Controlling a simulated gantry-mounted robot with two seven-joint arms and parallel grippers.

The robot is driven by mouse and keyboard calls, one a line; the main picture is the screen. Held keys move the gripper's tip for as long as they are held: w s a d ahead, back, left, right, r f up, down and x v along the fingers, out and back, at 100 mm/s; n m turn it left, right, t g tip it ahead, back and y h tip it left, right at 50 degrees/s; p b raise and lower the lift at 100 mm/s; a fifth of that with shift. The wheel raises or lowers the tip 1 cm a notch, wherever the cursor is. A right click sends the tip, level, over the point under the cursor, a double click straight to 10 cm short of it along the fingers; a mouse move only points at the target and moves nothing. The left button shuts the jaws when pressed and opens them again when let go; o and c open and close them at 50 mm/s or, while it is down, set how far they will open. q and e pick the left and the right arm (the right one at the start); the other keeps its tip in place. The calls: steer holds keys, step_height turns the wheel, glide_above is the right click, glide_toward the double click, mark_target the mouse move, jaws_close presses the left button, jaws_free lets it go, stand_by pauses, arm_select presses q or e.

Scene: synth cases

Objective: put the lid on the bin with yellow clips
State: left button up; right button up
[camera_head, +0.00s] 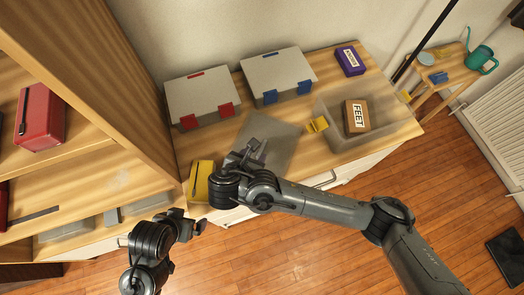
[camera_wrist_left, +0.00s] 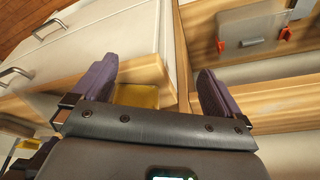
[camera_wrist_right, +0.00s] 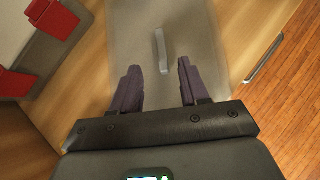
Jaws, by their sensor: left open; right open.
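The bin with yellow clips (camera_head: 386,111) stands open at the right of the counter, with a brown box marked FEET (camera_head: 357,116) inside. Its yellow clip (camera_head: 317,124) hangs outward on the left side. A grey translucent lid (camera_head: 284,143) lies on the counter left of this bin; it also shows in the right wrist view (camera_wrist_right: 198,40) with its raised handle (camera_wrist_right: 161,50). My right gripper (camera_head: 256,155) is open over the lid, its fingers (camera_wrist_right: 158,70) pointing towards the handle without closing on it. My left gripper (camera_head: 198,226) is open and empty in front of the counter.
Lidded bins with red clips (camera_head: 202,98) and blue clips (camera_head: 278,73) stand at the back. A purple box (camera_head: 350,60) is behind the open bin. A yellow box (camera_head: 201,180) sits at the counter's front left. A wooden shelf unit (camera_head: 130,90) rises at left.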

mark_target(262, 148)
steer(key=shift+b+x, duration=0.75)
steer(key=shift+x, duration=2.45)
steer(key=shift+d+r, duration=0.1)
steer(key=shift+d, duration=0.05)
jaws_close()
